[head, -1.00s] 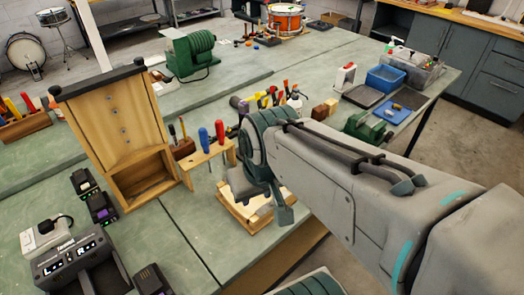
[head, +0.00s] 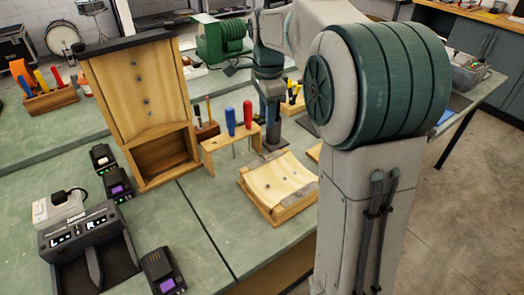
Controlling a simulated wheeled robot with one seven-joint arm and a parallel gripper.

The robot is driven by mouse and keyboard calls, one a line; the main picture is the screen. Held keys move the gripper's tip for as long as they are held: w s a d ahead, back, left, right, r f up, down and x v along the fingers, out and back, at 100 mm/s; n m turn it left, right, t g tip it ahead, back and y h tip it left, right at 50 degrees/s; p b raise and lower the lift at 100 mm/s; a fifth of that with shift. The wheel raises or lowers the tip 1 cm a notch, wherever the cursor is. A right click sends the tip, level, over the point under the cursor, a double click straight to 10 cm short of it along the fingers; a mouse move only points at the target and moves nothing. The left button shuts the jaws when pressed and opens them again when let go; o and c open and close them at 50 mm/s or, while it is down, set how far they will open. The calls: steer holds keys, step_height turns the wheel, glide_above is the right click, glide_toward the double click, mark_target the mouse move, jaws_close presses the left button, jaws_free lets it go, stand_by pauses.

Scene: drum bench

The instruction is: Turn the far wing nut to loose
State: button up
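I cannot make out any wing nut in the head view. A wooden stand (head: 123,72) with a dark top bar stands upright at the left, with several small dark fittings down its front panel. They are too small to identify. My arm reaches over the bench from the right, and its wrist hangs down behind the screwdriver rack. My gripper (head: 271,135) is low near the bench there, small and dark. Its fingers cannot be made out, nor whether it touches or holds anything.
The wooden rack (head: 213,146) holds red and blue screwdrivers. A curved wooden cradle (head: 276,187) lies in front of it. A charger (head: 88,240) and several batteries sit at the lower left. A green machine (head: 222,42) stands behind. The green bench top (head: 200,205) is clear around the cradle's left.

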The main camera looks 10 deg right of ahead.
steer(key=w+f+m, duration=0.1)
steer(key=w, duration=0.1)
glide_toward(265, 156)
step_height(265, 156, down, 8)
steer(key=shift+w+r, duration=0.1)
steer(key=shift+r, duration=0.05)
stand_by(0.3)
jaws_close()
